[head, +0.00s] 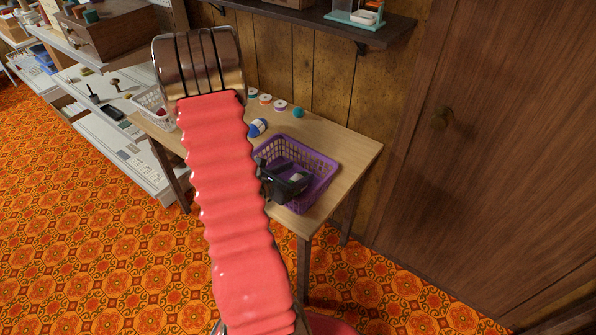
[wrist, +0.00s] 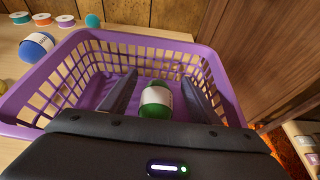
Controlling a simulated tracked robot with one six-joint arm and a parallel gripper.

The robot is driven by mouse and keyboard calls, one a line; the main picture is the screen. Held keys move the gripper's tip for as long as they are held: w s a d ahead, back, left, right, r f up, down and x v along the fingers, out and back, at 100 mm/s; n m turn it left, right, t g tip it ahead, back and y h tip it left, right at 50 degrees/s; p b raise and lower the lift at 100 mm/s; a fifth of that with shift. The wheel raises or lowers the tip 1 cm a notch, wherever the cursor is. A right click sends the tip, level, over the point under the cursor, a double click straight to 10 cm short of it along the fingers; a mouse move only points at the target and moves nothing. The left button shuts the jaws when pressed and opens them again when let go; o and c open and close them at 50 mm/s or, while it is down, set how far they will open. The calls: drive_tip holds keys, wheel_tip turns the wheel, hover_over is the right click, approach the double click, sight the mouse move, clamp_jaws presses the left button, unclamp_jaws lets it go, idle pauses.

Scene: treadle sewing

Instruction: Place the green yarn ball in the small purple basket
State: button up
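The purple basket (head: 322,165) stands on the wooden table, and its rim and lattice walls fill much of the wrist view (wrist: 150,36). The green yarn ball (wrist: 153,110) with a white paper band lies between my gripper's fingers, low inside the basket. My gripper (wrist: 160,92) is open, with a gap between each finger and the ball. In the head view my gripper (head: 287,185) reaches down into the basket; only a pale patch of the ball's band shows there. The ball's underside is hidden, so I cannot tell its contact with the basket floor.
A blue yarn ball (head: 257,127), several thread spools (head: 265,99) and a small teal ball (head: 298,113) are on the table behind the basket. A white basket (head: 152,103) is at its left end. A brown door (head: 480,130) stands to the right. The table's front right is bare.

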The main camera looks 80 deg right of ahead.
drive_tip(key=shift+r, duration=0.1)
idle(0.3)
drive_tip(key=shift+r, duration=0.55)
drive_tip(key=v, duration=1.2)
drive_tip(key=shift+s, duration=0.1)
